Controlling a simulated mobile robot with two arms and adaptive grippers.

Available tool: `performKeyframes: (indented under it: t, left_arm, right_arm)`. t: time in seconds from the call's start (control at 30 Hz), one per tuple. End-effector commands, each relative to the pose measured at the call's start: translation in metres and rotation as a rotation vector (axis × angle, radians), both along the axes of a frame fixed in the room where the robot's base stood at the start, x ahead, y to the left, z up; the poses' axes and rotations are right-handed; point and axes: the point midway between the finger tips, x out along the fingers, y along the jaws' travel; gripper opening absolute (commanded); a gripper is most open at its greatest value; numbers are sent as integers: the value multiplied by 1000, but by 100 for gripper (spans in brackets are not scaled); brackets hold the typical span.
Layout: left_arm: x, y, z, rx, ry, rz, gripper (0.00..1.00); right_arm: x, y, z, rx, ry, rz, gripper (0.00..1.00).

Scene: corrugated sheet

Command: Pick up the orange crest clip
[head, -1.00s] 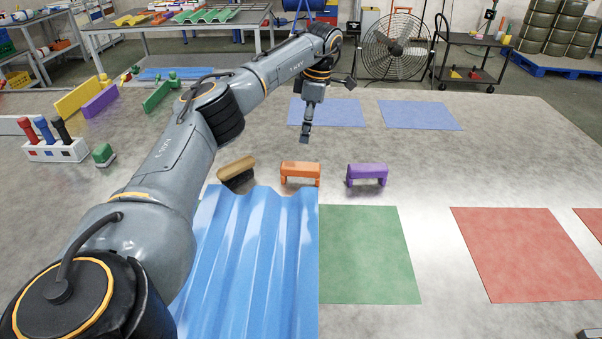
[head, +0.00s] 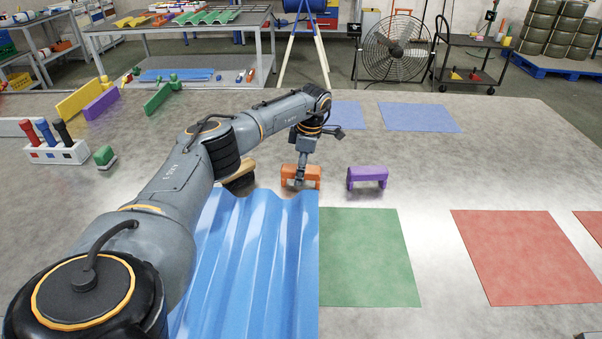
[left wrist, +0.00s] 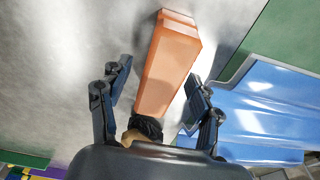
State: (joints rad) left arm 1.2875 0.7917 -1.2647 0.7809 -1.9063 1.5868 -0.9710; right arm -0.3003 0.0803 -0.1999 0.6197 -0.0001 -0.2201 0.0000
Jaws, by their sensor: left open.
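The orange crest clip (head: 309,172) stands on the grey table just beyond the far edge of the blue corrugated sheet (head: 258,262). My left gripper (head: 299,182) is low at the clip and covers part of it in the head view. In the left wrist view the clip (left wrist: 170,62) lies lengthwise between the two open fingers (left wrist: 154,95), with a gap on each side. I see no contact. The sheet (left wrist: 270,105) is at the right there. My right gripper is not clearly in view.
A purple clip (head: 367,176) stands to the right of the orange one. A tan clip (head: 240,172) stands to the left, partly behind my arm. A green mat (head: 368,258) lies beside the sheet, and red mats (head: 525,257) lie further right.

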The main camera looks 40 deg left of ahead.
Motion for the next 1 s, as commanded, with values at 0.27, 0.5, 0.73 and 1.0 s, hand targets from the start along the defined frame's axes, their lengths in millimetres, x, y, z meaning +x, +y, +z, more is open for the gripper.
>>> performKeyframes:
  t: [0.27,0.5,0.73,1.0]
  left_arm:
    - [0,0,-2,-1,-1,0,64]
    - [0,0,-3,0,0,0,64]
    - [0,0,-6,-1,-1,0,64]
    - [0,0,-7,-1,-1,0,64]
  right_arm:
    - [0,4,0,5,0,-2,59]
    - [0,4,0,5,0,-2,59]
    - [0,2,0,2,0,-1,59]
    - [0,-1,0,-2,0,1,59]
